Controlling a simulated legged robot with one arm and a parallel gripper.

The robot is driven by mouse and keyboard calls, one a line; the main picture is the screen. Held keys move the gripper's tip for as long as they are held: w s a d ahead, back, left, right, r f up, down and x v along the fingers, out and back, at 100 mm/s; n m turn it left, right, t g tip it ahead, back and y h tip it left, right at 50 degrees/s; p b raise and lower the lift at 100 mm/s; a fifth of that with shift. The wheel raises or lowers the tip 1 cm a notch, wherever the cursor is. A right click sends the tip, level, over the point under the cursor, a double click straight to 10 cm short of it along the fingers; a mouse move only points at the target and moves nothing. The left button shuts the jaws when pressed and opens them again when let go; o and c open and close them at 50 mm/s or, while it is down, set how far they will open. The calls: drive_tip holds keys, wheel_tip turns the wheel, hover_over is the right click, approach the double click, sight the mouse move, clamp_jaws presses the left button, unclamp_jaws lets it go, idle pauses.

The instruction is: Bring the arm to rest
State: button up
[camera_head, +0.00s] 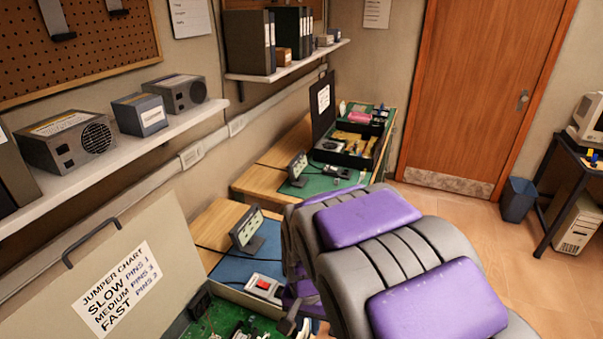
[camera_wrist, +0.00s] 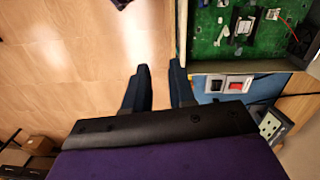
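My arm, with grey links and purple pads, reaches over the workbench (camera_head: 215,230) in the head view and hides part of it. My gripper (camera_wrist: 160,67) shows in the wrist view as two dark fingers with a clear gap between them. Bare floor shows in the gap and nothing is held. The right finger is close to the edge of an open case holding a green circuit board (camera_wrist: 230,45); I cannot tell if they touch. In the head view the gripper is mostly hidden by the arm.
The case's raised lid (camera_head: 150,235) carries a jumper chart. A device with a red switch (camera_head: 263,286) sits beside the case. Another open case (camera_head: 345,152) stands farther along the bench. A shelf (camera_head: 130,145) runs along the left wall. Floor (camera_head: 480,215) is clear toward the door (camera_head: 485,90).

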drive_tip(key=s+d+r+n, duration=0.1)
drive_tip(key=s+d+r, duration=0.1)
drive_tip(key=s+d, duration=0.2)
drive_tip(key=s+d+r+n, duration=0.1)
drive_tip(key=s+d+r, duration=0.2)
drive_tip(key=s, duration=0.7)
drive_tip(key=s+d+r+n+g, duration=0.1)
drive_tip(key=s+d+r, duration=0.2)
drive_tip(key=s+d, duration=0.2)
drive_tip(key=s, duration=0.3)
drive_tip(key=shift+d+r, duration=0.25)
drive_tip(key=shift+d, duration=0.05)
drive_tip(key=shift+w, duration=0.1)
